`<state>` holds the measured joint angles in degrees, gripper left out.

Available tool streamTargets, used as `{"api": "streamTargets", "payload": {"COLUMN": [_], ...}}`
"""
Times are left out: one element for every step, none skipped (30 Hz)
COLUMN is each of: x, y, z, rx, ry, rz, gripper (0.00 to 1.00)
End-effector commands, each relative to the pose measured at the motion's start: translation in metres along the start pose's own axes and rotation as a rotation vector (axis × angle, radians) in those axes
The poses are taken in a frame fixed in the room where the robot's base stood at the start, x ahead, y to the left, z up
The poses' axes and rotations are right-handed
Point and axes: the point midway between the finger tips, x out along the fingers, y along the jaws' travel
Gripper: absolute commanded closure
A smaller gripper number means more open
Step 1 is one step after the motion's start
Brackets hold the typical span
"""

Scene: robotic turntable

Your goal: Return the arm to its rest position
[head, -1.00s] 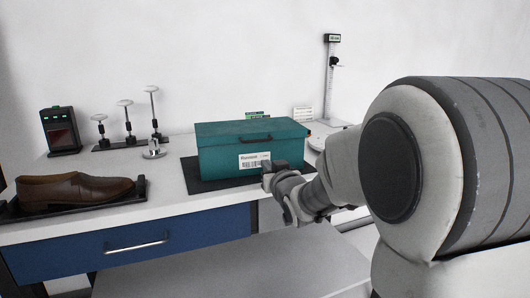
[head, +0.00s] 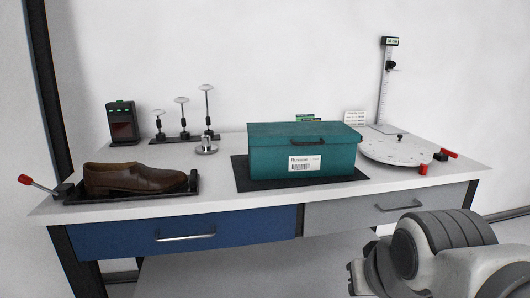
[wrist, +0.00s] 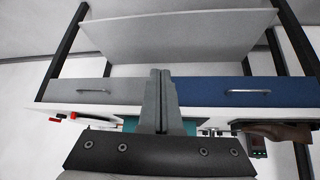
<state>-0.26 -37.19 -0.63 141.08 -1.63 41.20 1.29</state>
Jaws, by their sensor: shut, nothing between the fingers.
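My gripper shows in the wrist view (wrist: 160,75), its two fingers side by side and shut, with nothing between them. In the head view my arm is folded low at the right, in front of the desk, with its end apart from the desktop. The teal lidded box (head: 268,152) stands on a dark mat (head: 243,178) on the desktop, its lid down. The wrist view is upside down and shows the desk front, with a bit of the box (wrist: 130,124) behind the fingers.
The white desk (head: 225,198) has a blue drawer (head: 125,238) and a grey drawer (head: 350,212), both shut. A brown shoe (head: 135,178) lies in a black tray (head: 190,184) at left. A round turntable (head: 395,151) with red knobs is at right. Several small stands are behind.

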Motion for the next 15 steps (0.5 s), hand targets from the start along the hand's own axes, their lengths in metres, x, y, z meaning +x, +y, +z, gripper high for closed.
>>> {"api": "streamTargets", "payload": {"x": [-0.008,-0.012,-0.018,-0.022,-0.035,-0.042,-0.047,-0.052,-0.059,-0.065,-0.071,-0.079,-0.085,-0.092,-0.100], "y": [-0.002,-0.003,-0.005,-0.006,-0.005,-0.005,-0.005,-0.005,-0.005,-0.005,-0.005,-0.005,-0.005,-0.004,-0.004], "z": [0.018,0.029,0.044,0.055,0.040,0.034,0.030,0.026,0.021,0.017,0.013,0.007,0.002,-0.002,-0.008], "rx": [-0.003,-0.004,-0.008,-0.011,-0.010,-0.010,-0.010,-0.010,-0.010,-0.010,-0.010,-0.010,-0.010,-0.009,-0.010], "ry": [-0.036,-0.062,-0.097,-0.124,-0.121,-0.120,-0.120,-0.120,-0.120,-0.119,-0.119,-0.119,-0.119,-0.119,-0.119], "rz": [-0.005,-0.009,-0.013,-0.017,-0.016,-0.016,-0.015,-0.015,-0.015,-0.015,-0.015,-0.015,-0.015,-0.015,-0.015], "gripper": [1.00,1.00,1.00,1.00,1.00,1.00,1.00,1.00,1.00,1.00,1.00,1.00,1.00,1.00,1.00]}}
